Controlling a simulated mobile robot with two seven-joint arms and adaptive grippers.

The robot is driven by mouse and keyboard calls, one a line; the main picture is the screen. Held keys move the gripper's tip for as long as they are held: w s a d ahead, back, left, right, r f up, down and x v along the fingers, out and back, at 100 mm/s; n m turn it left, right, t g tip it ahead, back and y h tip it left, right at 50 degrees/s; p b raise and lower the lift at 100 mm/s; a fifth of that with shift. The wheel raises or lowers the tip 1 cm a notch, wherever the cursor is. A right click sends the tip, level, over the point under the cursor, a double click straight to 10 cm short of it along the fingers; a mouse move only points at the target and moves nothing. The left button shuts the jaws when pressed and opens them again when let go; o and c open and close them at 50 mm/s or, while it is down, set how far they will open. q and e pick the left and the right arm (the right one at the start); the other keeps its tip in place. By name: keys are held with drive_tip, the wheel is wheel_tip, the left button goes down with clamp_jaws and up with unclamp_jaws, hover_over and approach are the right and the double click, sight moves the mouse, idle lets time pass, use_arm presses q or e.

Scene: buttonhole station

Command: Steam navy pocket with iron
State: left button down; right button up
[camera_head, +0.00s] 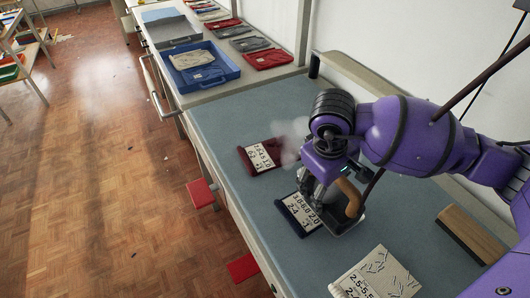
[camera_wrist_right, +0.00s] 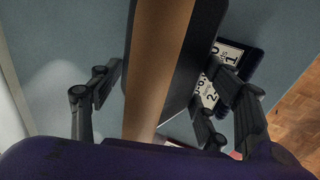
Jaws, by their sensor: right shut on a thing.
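The navy pocket (camera_head: 283,207) lies on the blue-grey table top with a white printed card on it. Its navy edge also shows at the right of the wrist view (camera_wrist_right: 254,58). The iron (camera_head: 347,222) has a brown wooden handle and a dark metal body. My right gripper (camera_head: 330,192) is shut on the iron; in the wrist view the handle (camera_wrist_right: 158,70) runs between its fingers. The iron is over or against the pocket's right side; whether its sole touches the cloth is hidden. White steam hangs left of my wrist. My left gripper is not in view.
A maroon pocket (camera_head: 246,163) with a card lies just beyond. A cream pocket (camera_head: 378,275) with loose threads lies nearer. A wooden block (camera_head: 470,234) sits at the right. Red pads (camera_head: 202,193) stick out from the table's left edge.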

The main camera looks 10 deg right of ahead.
drive_tip(key=shift+r, duration=0.1)
